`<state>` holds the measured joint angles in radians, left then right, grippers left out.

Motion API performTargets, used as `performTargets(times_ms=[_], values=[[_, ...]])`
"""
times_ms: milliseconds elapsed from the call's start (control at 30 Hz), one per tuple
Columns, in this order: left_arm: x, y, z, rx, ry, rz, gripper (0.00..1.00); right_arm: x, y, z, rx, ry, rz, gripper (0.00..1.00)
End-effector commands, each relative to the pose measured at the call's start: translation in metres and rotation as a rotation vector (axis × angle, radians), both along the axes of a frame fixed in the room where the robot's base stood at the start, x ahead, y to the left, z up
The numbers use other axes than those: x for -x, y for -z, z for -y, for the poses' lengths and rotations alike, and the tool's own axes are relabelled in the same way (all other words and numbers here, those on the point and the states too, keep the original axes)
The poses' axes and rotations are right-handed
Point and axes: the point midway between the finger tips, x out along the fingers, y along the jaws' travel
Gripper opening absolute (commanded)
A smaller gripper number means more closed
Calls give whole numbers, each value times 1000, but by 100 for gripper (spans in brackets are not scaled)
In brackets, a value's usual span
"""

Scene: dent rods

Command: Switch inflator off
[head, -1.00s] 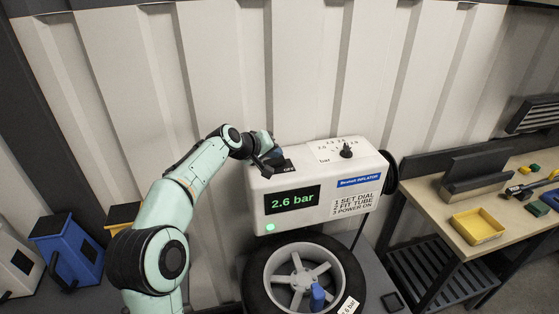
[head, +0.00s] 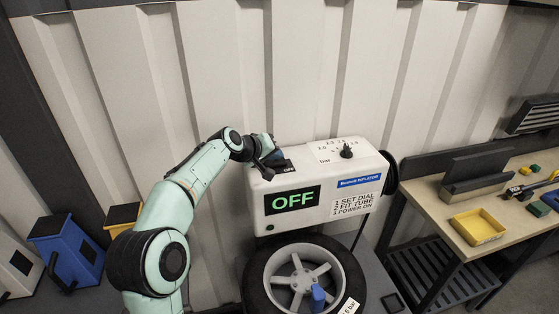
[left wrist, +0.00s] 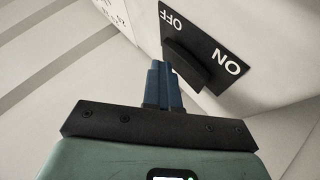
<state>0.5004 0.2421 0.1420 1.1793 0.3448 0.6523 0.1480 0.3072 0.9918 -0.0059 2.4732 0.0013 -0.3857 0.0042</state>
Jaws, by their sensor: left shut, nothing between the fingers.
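The white inflator (head: 329,173) stands behind the tire, and its screen (head: 292,199) reads OFF in green. The round lamp below the screen is dark. The black switch plate (head: 285,167) is on top at the left, partly hidden by my arm. In the left wrist view the switch (left wrist: 187,66) is a black rocker between the words OFF and ON. My left gripper (head: 268,158) is at the switch; its blue fingers (left wrist: 163,85) are closed together, empty, with tips close beside the rocker. I cannot tell if they touch it. My right gripper is not in view.
A tire (head: 305,278) with a blue piece (head: 318,297) at its wheel lies in front of the inflator. A dial (head: 346,150) stands on the inflator's top. A workbench with a yellow tray (head: 478,227) is at the right. Blue and white bins (head: 66,252) are at the left.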

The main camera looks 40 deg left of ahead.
Motion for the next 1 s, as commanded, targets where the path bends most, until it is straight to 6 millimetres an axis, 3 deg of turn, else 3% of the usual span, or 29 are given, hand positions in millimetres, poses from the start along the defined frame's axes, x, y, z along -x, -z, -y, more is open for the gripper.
performTargets(times_ms=[333, 667, 1000], values=[[0, 1, -1, 0, 0, -4, 0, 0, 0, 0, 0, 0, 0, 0], [2, -14, -3, 0, 0, -2, 0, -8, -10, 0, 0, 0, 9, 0], [3, -14, -3, 0, 0, -3, 0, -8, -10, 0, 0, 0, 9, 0]])
